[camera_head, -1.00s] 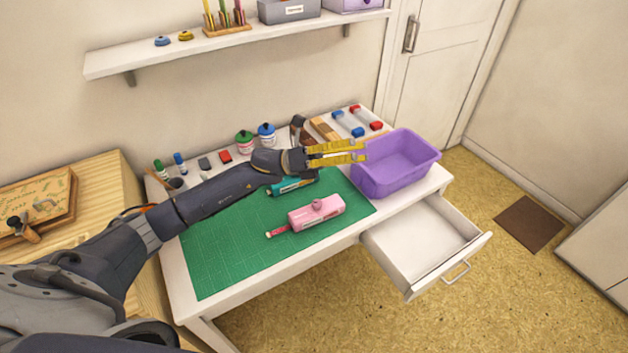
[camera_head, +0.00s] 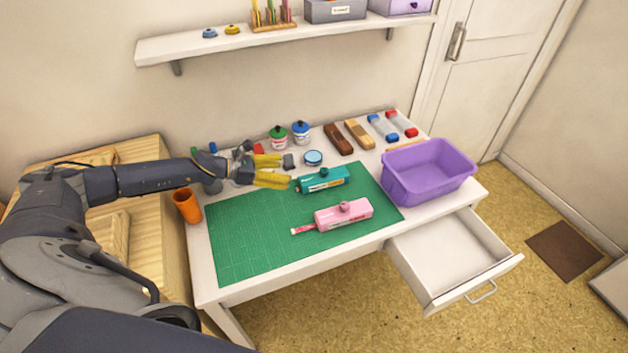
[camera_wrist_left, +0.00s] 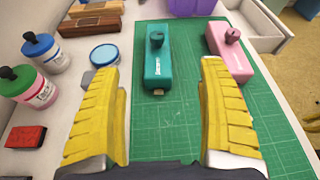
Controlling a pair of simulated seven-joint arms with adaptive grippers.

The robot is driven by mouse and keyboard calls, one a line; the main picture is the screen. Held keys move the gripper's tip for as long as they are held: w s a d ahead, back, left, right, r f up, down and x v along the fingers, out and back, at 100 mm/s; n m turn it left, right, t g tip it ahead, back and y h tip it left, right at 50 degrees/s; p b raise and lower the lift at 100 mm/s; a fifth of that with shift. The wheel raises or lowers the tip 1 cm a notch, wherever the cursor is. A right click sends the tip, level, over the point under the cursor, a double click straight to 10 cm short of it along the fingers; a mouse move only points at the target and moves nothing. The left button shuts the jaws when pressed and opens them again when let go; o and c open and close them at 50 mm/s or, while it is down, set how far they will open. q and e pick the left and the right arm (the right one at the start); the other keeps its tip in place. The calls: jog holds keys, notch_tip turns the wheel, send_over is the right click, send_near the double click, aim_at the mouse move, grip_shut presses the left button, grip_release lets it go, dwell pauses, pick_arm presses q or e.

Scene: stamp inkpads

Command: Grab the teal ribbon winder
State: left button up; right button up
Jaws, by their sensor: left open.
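The teal ribbon winder (camera_head: 323,179) lies on the green cutting mat (camera_head: 262,240) near its back edge, with a dark knob on top. In the left wrist view the teal winder (camera_wrist_left: 157,66) is ahead of the fingertips, between their lines and apart from them. My left gripper (camera_head: 282,170) has yellow fingers, is open and empty, and is just left of the winder; its fingers also show in the left wrist view (camera_wrist_left: 160,85). A pink winder (camera_head: 343,215) lies nearer on the mat. My right gripper is not in view.
A purple bin (camera_head: 429,171) stands at the table's right, above an open drawer (camera_head: 455,260). Ink bottles (camera_head: 279,138), a blue-lidded tin (camera_head: 313,158) and wooden blocks (camera_head: 338,140) line the back. An orange cup (camera_head: 187,206) is at the left. The mat's front left is clear.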

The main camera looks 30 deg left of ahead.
aim_at(321, 176)
pick_arm(q)
jog(key=shift+m, duration=0.4)
jog(key=x, duration=0.5)
jog(key=f+x, duration=0.1)
jog(key=x, duration=0.4)
jog(key=a+x, duration=0.1)
jog(key=x, duration=0.5)
jog(key=shift+f, duration=0.35)
jog(key=shift+c, duration=0.6)
jog(key=c, duration=1.2)
